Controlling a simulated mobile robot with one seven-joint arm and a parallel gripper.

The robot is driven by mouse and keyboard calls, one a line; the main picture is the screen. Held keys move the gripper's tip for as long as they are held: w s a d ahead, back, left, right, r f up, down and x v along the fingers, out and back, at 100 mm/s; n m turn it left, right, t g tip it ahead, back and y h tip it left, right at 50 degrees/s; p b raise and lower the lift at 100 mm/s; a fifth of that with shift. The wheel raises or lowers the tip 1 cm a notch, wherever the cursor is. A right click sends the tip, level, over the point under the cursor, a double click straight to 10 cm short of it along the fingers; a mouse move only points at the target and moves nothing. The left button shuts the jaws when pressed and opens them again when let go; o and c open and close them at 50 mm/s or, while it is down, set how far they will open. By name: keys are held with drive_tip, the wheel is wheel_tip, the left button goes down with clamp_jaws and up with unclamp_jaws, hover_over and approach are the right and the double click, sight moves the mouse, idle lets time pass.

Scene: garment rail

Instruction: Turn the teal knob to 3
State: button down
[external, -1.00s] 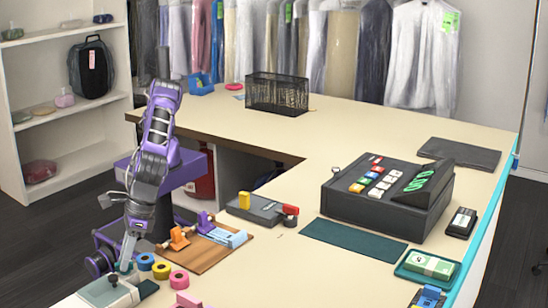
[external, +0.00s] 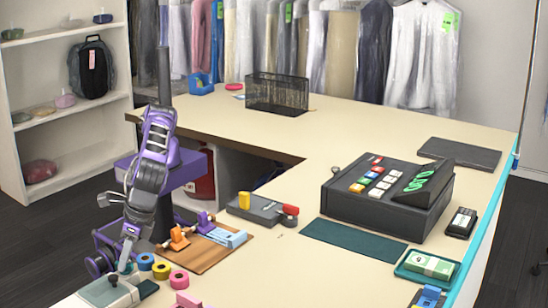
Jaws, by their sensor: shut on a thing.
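The teal knob (external: 126,268) shows only as a small patch of teal at the back of this box. My gripper (external: 124,262) points down from above and is shut on the knob. The fingers cover most of the knob. Its pointer and any numbers around it are too small or hidden to read.
Yellow, blue and pink tape rolls (external: 179,281) stand close to the right of my gripper. A wooden board (external: 205,259) with orange and purple dispensers lies behind them. A dark register (external: 385,200) stands farther right.

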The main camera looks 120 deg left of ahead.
drive_tip(key=c, duration=0.8)
unclamp_jaws()
